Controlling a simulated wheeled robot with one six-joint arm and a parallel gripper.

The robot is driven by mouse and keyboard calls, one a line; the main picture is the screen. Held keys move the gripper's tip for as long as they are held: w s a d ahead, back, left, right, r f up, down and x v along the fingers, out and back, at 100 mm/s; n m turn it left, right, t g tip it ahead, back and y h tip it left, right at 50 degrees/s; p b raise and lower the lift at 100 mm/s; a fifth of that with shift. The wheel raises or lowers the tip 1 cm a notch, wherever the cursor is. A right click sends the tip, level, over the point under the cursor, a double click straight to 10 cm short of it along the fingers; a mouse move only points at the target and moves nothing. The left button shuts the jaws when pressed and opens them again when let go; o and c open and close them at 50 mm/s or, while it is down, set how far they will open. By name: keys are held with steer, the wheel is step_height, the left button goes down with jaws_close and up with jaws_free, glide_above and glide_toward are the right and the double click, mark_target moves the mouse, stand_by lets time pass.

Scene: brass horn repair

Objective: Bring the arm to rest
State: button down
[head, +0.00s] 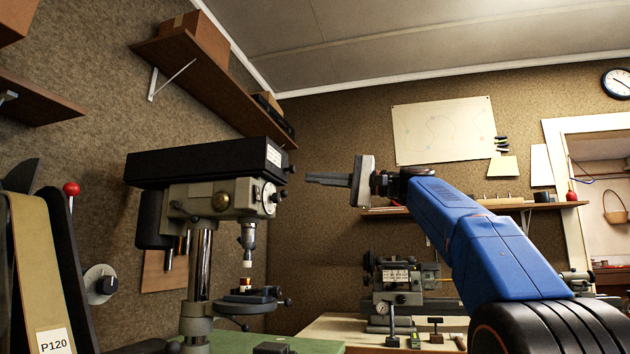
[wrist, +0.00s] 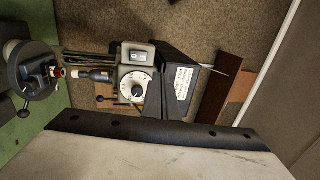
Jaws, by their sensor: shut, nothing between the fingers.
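My blue arm reaches up from the lower right in the head view. My gripper (head: 309,180) is at its end, in mid-air and pointing left. Its dark fingers are together with nothing between them. It is to the right of the drill press (head: 200,163) in the picture and touches nothing that I can see. The drill press also shows turned sideways in the wrist view (wrist: 177,88). I cannot make out the fingertips in the wrist view.
A belt sander (head: 37,265) stands at the far left. A small lathe (head: 398,278) is on the bench behind my arm. Wall shelves (head: 190,70) hang at the upper left, and a lower shelf (head: 520,206) runs along the back wall. Open air surrounds my gripper.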

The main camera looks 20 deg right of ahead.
stand_by(0.3)
steer(key=s+a+f+g+h, duration=0.1)
steer(key=s+a+f+h, duration=0.2)
steer(key=f, duration=0.8)
steer(key=s+a+f+g+h, duration=0.1)
steer(key=s+a+f+h, duration=0.3)
steer(key=f, duration=0.8)
steer(key=s+f+g+h, duration=0.15)
steer(key=s+f, duration=0.35)
steer(key=f, duration=0.6)
steer(key=s+d+f+n+g+h, duration=0.1)
steer(key=s+d+f+n+h, duration=0.1)
steer(key=s+f, duration=0.6)
steer(key=s+d+f+n+g+h, duration=0.1)
steer(key=s+f, duration=0.7)
steer(key=f, duration=0.8)
steer(key=s+d+f+n+g+h, duration=0.1)
steer(key=s+d+f+n+h, duration=0.3)
steer(key=s+f, duration=0.4)
step_height(320, 180, down, 5)
steer(key=shift+s+d+f, duration=0.1)
steer(key=shift+s+d, duration=0.05)
steer(key=shift+s, duration=0.05)
